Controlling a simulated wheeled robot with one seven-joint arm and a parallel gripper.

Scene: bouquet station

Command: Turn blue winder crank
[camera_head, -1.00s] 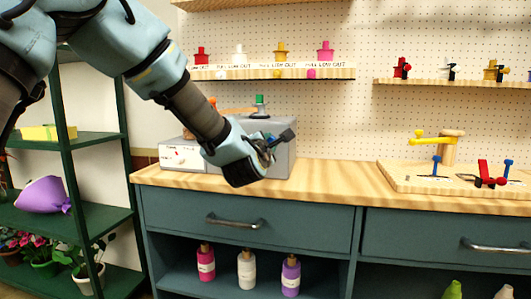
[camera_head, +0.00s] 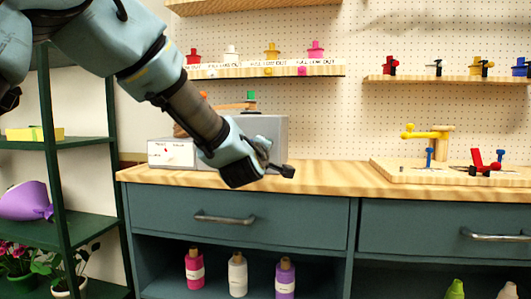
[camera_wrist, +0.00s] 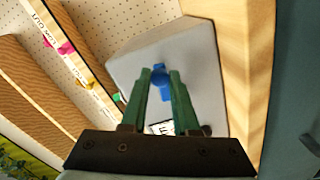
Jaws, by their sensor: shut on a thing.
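The blue winder crank (camera_wrist: 162,83) shows in the wrist view as a small blue knob in front of the grey winder box (camera_wrist: 205,60). My gripper (camera_wrist: 160,73) has its two green fingers closed in on the blue part, one on each side. In the head view the grey box (camera_head: 268,128) stands on the wooden counter, and my gripper (camera_head: 272,168) is in front of it, low near the counter's front edge. The crank is hidden there behind my gripper. A label with dark print shows partly between my fingers in the wrist view.
A white box (camera_head: 172,153) stands left of the grey box. A wooden board (camera_head: 400,174) with a yellow crank and blue and red handles lies on the counter at right. Shelves with coloured pieces hang on the pegboard (camera_head: 360,50). The counter between is clear.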

